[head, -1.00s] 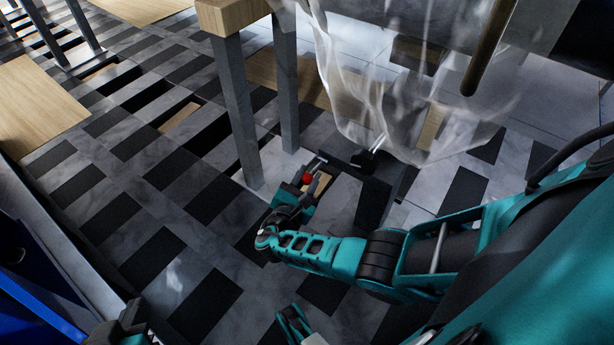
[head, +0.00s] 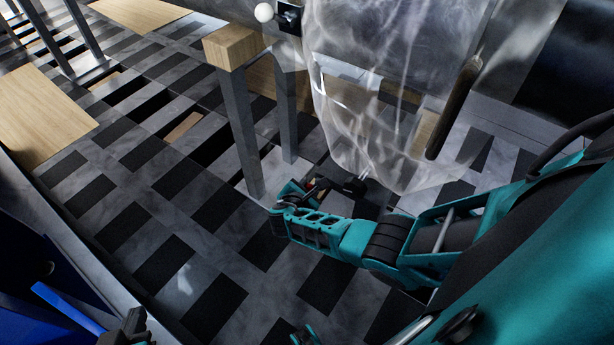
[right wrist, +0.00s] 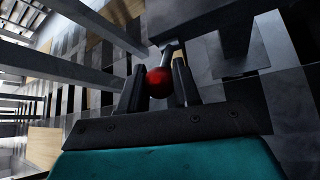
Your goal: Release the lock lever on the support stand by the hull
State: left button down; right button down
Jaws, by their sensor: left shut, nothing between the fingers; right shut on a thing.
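The lock lever has a red ball knob (right wrist: 159,82) on a short metal rod (right wrist: 168,58). In the right wrist view the knob sits between the two dark fingers of my right gripper (right wrist: 159,90), which is shut on it. In the head view my right gripper (head: 306,188) is low by the floor, right of a grey-legged stand, and mostly hides the knob. The stand (head: 233,47) has a wooden block on top. A translucent hull-like form (head: 365,110) hangs right of it. My left gripper (head: 128,326) is shut and empty at the bottom left, partly cut off.
A black fitting (head: 355,186) lies just right of my right gripper. A dark rod (head: 454,108) hangs at the upper right. A white ball (head: 264,12) shows at the top. A blue surface (head: 50,285) is at the lower left. The checkered floor between is clear.

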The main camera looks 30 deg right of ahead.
pick_arm(q)
jog(key=shift+r, duration=0.2)
pick_arm(e)
jog(key=shift+r, duration=0.1)
pick_arm(q)
jog(key=shift+a+f, duration=0.1)
jog(key=shift+f, duration=0.2)
pick_arm(e)
jog(key=c, duration=0.8)
grip_release()
pick_arm(q)
jog(key=shift+r, duration=0.1)
jog(key=shift+r, duration=0.1)
pick_arm(e)
jog(key=shift+s+a+r+p, duration=0.1)
jog(key=shift+p, duration=0.2)
pick_arm(q)
jog(key=a+r+p, duration=0.1)
jog(key=p, duration=0.1)
jog(key=s+a+r+y+p, duration=0.1)
jog(key=p, duration=0.2)
jog(key=shift+s+a+r+p, duration=0.1)
jog(key=shift+s+a+p, duration=0.1)
jog(key=shift+a+p, duration=0.15)
pick_arm(e)
jog(key=v, duration=1.2)
jog(key=shift+r, duration=0.2)
